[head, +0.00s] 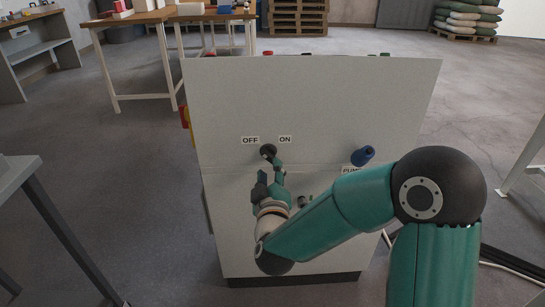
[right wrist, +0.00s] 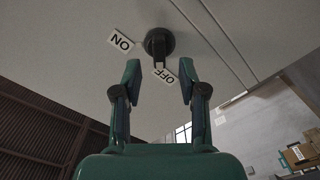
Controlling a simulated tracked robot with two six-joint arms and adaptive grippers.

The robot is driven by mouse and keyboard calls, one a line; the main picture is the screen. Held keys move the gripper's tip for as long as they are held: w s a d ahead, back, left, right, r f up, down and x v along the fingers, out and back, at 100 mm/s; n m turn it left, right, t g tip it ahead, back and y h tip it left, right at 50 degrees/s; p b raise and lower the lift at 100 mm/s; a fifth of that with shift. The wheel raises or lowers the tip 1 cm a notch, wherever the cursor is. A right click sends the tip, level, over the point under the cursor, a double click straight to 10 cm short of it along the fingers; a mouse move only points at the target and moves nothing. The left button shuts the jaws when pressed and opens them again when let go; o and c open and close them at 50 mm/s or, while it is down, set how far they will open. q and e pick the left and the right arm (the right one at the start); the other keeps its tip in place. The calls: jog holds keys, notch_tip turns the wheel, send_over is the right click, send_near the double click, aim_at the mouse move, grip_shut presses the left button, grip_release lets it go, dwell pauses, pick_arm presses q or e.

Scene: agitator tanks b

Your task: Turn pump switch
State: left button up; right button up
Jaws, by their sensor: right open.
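The switch is a round black rotary knob (head: 267,151) on the front of a pale cabinet (head: 310,95), with an OFF label (head: 250,140) at its upper left and an ON label (head: 285,139) at its upper right. In the right wrist view the knob (right wrist: 159,43) shows whole, its grip bar pointing toward the OFF label (right wrist: 165,76); the ON label (right wrist: 122,41) lies to its left. My right gripper (head: 270,173) is open and empty just below the knob. In the right wrist view its fingertips (right wrist: 159,72) are spread either side of the bar, apparently not touching it.
A blue knob (head: 363,155) sticks out of the cabinet to the right, above a label partly hidden by my right arm. A wooden-topped table (head: 155,17) stands behind at left. A grey table (head: 18,172) is at near left. Open floor lies around the cabinet.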

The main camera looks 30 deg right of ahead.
aim_at(269, 159)
jog(key=shift+x, duration=2.5)
